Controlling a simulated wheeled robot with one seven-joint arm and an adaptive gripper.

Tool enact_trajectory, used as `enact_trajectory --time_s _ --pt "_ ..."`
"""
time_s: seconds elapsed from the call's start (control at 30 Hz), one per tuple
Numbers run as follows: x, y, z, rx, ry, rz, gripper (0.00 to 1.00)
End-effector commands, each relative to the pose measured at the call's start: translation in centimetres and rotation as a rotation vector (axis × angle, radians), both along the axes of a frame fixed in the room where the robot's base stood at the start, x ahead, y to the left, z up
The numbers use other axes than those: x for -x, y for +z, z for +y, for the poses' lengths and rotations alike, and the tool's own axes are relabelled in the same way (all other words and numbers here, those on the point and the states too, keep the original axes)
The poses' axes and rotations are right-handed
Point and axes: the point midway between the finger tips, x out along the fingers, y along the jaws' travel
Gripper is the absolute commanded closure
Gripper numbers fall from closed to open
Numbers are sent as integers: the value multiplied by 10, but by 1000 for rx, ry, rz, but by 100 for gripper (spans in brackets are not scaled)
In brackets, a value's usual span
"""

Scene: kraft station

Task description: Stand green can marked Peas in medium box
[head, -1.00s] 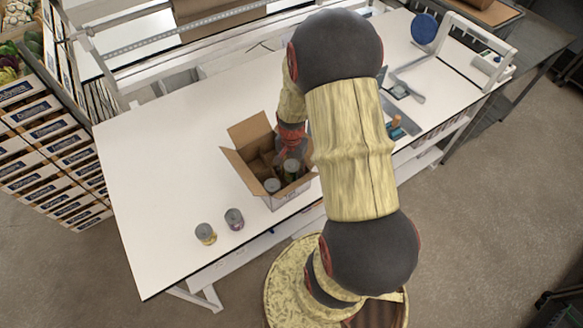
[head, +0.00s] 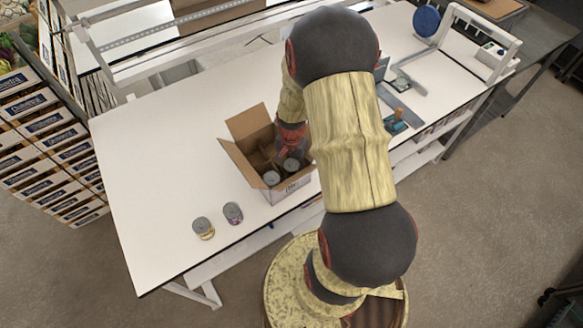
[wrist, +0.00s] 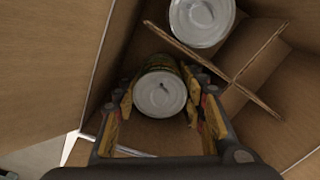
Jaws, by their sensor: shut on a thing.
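The green can marked Peas (wrist: 160,93) is between the fingers of my gripper (wrist: 158,100) in the wrist view, with its grey lid facing the camera. Its label is mostly hidden and cannot be read. In the head view, the can (head: 291,165) is upright and down inside the medium box (head: 290,192), a cardboard box with open flaps. My gripper (head: 290,145) reaches into the box from above, partly hidden by the arm. Cardboard dividers (wrist: 245,80) split the box, and the can is in one compartment. Whether it touches the floor cannot be told.
Another can (head: 271,178) stands in the box, and a can lid (wrist: 202,18) shows across a divider in the wrist view. Two more cans, yellow-labelled (head: 203,229) and purple-labelled (head: 233,213), stand on the white table (head: 150,170) left of the box. The table's left side is clear.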

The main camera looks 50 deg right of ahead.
Motion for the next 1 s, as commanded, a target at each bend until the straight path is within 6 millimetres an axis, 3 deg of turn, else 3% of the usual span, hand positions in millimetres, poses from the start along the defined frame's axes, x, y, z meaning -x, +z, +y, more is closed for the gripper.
enact_trajectory --time_s 0.03,0.07,0.4,0.7,1.0 --pt "0 0 0 0 0 0 88" --pt "0 0 0 0 0 0 58" --pt "0 0 0 0 0 0 38" --pt "0 1 0 0 0 0 38" --pt "0 23 0 1 0 -1 38"
